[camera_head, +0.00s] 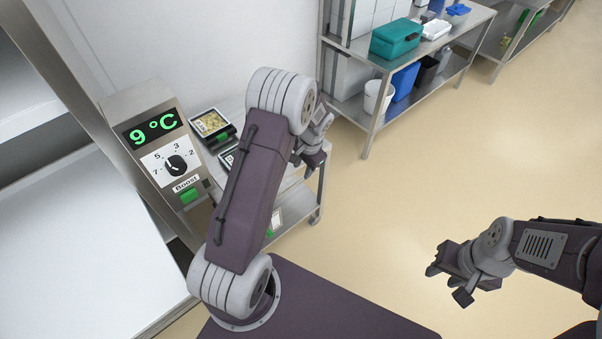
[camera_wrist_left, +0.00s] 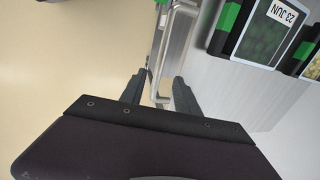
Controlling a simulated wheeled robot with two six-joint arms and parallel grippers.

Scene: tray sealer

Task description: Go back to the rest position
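My left gripper (camera_head: 308,160) is over the right side of the steel side table, with its arm reaching up across the view. In the left wrist view its two fingers (camera_wrist_left: 158,92) stand apart with nothing held between them. A bent steel bar (camera_wrist_left: 166,55) shows just beyond the fingers; I cannot tell whether they touch it. My right gripper (camera_head: 447,284) hangs over bare floor at the lower right. Its fingers are spread and empty.
A control box (camera_head: 160,155) reads 9 °C, with a dial and green Boost button. Food trays (camera_head: 212,124) lie beside it; one in the wrist view (camera_wrist_left: 268,36) is labelled 23 JUN. A steel rack (camera_head: 372,128) holds a teal box (camera_head: 396,39). Floor at right is clear.

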